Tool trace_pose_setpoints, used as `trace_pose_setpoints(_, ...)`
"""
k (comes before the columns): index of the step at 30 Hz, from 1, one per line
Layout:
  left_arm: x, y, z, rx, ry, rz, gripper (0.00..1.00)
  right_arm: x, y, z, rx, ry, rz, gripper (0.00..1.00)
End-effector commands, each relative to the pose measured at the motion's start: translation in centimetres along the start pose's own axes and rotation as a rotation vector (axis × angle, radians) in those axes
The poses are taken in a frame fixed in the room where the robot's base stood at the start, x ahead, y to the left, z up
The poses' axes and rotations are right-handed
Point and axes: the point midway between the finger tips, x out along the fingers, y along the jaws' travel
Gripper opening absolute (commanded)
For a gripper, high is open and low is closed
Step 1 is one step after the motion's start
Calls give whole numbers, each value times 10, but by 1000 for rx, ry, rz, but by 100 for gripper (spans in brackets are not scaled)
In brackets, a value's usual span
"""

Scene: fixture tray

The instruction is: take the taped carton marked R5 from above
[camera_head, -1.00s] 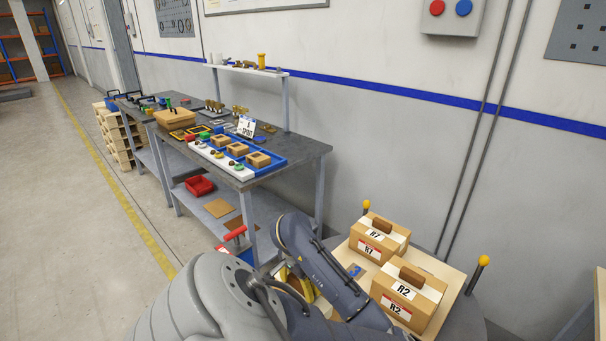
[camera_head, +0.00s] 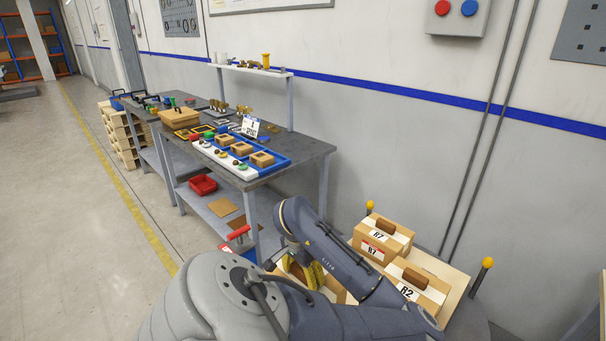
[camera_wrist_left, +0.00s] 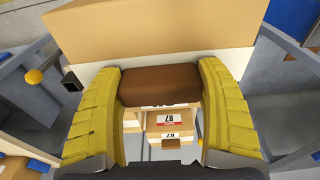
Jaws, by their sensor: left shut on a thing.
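My left gripper (camera_head: 312,272) is partly hidden behind my own arm in the head view. In the left wrist view its yellow fingers (camera_wrist_left: 160,88) are shut on the brown handle (camera_wrist_left: 160,86) of a tan carton (camera_wrist_left: 160,35) with a pale tape band. That carton shows only in part in the head view (camera_head: 334,291), and its mark is hidden, so I cannot tell whether it is R5. A taped carton marked R7 (camera_head: 396,236) and one marked R2 (camera_head: 430,288) stand to the right, each with a brown handle on top. My right gripper is not in view.
The cartons stand on a pale board (camera_head: 455,273) with yellow-knobbed posts (camera_head: 487,264) at its edges. A grey workbench (camera_head: 300,158) with a blue tray and small parts stands behind, along the wall. A red bin (camera_head: 203,186) sits on its lower shelf.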

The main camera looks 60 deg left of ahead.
Motion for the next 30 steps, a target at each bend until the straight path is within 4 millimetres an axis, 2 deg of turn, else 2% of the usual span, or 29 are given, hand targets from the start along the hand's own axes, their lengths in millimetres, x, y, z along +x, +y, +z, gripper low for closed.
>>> trace_pose_setpoints(30,-85,0,-11,-1,5,-1,26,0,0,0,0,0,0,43)
